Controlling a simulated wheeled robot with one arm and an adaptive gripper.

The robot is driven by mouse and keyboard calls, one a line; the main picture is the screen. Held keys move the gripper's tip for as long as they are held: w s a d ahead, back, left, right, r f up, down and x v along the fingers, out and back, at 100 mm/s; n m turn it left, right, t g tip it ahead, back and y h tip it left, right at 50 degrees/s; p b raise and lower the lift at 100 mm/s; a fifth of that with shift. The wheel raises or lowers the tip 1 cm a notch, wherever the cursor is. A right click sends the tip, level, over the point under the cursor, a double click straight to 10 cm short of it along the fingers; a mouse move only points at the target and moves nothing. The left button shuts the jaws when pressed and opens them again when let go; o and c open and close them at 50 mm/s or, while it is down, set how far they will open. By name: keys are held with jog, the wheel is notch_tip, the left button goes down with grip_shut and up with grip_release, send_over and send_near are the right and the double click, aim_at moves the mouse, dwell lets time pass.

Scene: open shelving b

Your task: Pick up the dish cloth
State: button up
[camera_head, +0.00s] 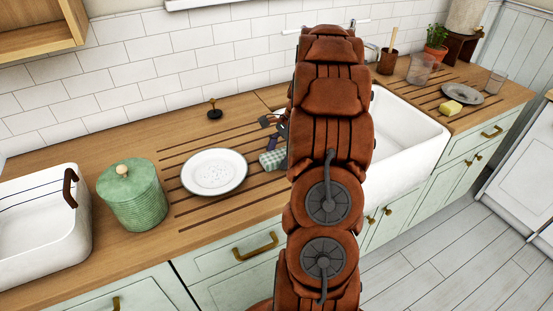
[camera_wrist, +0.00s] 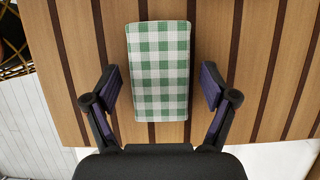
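The dish cloth (camera_wrist: 159,75) is a folded green and white checked rectangle lying flat on the grooved wooden counter in the wrist view. My gripper (camera_wrist: 163,88) is open, with one finger on each side of the cloth and a gap on both sides. Nothing is held between the fingers. In the head view a small part of the cloth (camera_head: 271,160) shows to the right of a white plate, and my arm hides the rest. Part of my gripper (camera_head: 273,133) shows above the cloth beside my arm.
The white plate (camera_head: 214,172) lies close left of the cloth. A green lidded pot (camera_head: 133,198) and a white basin (camera_head: 40,225) stand farther left. The white sink (camera_head: 408,150) is right of my arm. A small dark stopper (camera_head: 214,112) stands behind the plate.

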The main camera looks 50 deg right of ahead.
aim_at(274, 156)
jog(key=c, duration=0.9)
jog(key=shift+r+b, duration=0.65)
jog(key=shift+r, duration=0.9)
jog(key=s+b, duration=0.1)
jog(key=s, duration=0.4)
jog(key=s+r+b, duration=0.1)
jog(key=s, duration=0.4)
jog(key=s+r+b, duration=0.1)
jog(key=s+b, duration=0.1)
jog(key=s, duration=0.4)
jog(key=shift+r, duration=0.2)
jog(key=o, duration=0.5)
jog(key=c, duration=0.5)
